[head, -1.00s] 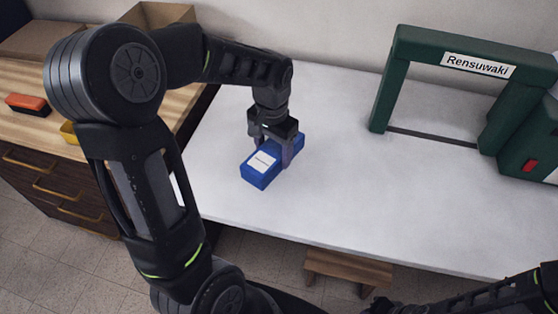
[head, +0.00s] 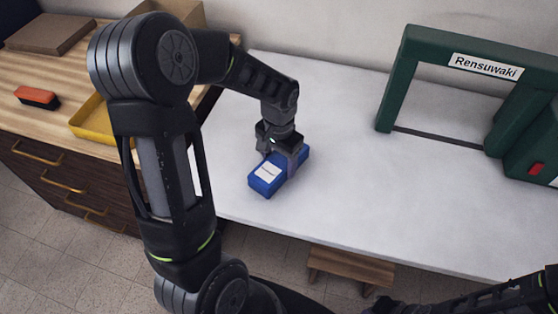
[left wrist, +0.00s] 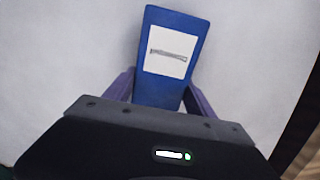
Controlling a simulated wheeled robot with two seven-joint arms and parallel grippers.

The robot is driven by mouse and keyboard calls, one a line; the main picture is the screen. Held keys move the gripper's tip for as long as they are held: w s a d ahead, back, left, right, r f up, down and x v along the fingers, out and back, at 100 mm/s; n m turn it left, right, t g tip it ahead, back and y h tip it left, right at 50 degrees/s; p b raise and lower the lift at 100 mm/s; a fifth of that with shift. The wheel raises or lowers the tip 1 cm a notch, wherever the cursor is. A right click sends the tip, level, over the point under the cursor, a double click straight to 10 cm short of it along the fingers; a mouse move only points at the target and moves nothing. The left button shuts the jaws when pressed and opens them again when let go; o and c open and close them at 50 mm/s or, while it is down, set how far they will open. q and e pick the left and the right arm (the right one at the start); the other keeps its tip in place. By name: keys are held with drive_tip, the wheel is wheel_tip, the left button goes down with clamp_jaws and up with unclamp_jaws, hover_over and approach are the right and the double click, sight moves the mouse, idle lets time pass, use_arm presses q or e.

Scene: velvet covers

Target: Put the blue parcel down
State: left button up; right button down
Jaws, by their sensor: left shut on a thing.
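The blue parcel (head: 268,181) is a small box with a white label, over the left part of the white table (head: 330,220). My left gripper (head: 282,157) is shut on it from above, with a finger on each side. In the left wrist view the parcel (left wrist: 163,88) sits between the two purple-grey fingers (left wrist: 160,95), its label facing the camera. I cannot tell whether its underside touches the table. My right arm shows at the lower right corner of the head view, but its gripper cannot be made out.
A green frame marked "Rensuwaki" (head: 485,67) stands at the table's right. On the wooden cabinet at left are a yellow tray (head: 88,128), an orange and black block (head: 37,98) and a cardboard box (head: 50,33). A wooden stool (head: 350,267) is below the table edge. The table's middle is clear.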

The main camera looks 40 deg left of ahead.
sight(279, 161)
use_arm(q)
drive_tip(key=shift+f, duration=0.2)
drive_tip(key=o, duration=1.8)
drive_tip(key=shift+r, duration=0.1)
drive_tip(key=shift+r, duration=0.15)
wheel_tip(279, 161, up, 12)
drive_tip(key=b, duration=0.1)
drive_tip(key=shift+r, duration=0.1)
